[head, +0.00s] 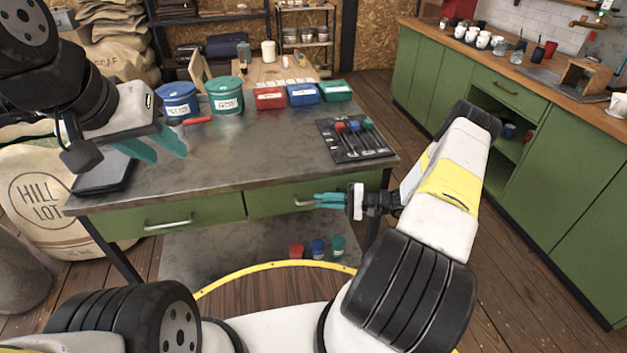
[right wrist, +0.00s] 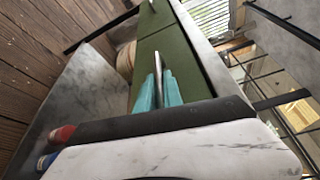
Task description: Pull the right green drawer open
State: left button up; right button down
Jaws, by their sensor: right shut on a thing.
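The right green drawer (head: 267,203) is in the front of the metal-topped table and looks flush with it. Its bar handle (head: 303,203) is between the teal fingers of my right gripper (head: 322,199), which is shut on it. In the right wrist view the teal fingers (right wrist: 158,92) lie on both sides of the handle (right wrist: 166,84) in front of the green drawer front (right wrist: 178,60). The left green drawer (head: 125,222) is closed, with its own handle (head: 168,224). My left gripper (head: 158,146) is open and empty above the table's left end.
The tabletop (head: 250,140) holds blue and green tubs, small red, blue and green boxes (head: 303,94) and a dark tool mat (head: 355,140). Small cups (head: 318,248) stand on the lower shelf. Green cabinets (head: 560,170) stand to the right, with wooden floor between.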

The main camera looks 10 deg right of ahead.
dwell(0.8)
jog(key=s+d, duration=0.1)
jog(key=s, duration=3.1)
jog(key=shift+s, duration=0.3)
jog(key=shift+d, duration=0.1)
jog(key=c, duration=1.5)
grip_release()
jog(key=v, duration=0.7)
jog(key=shift+s+d, duration=0.15)
jog(key=shift+d, duration=0.2)
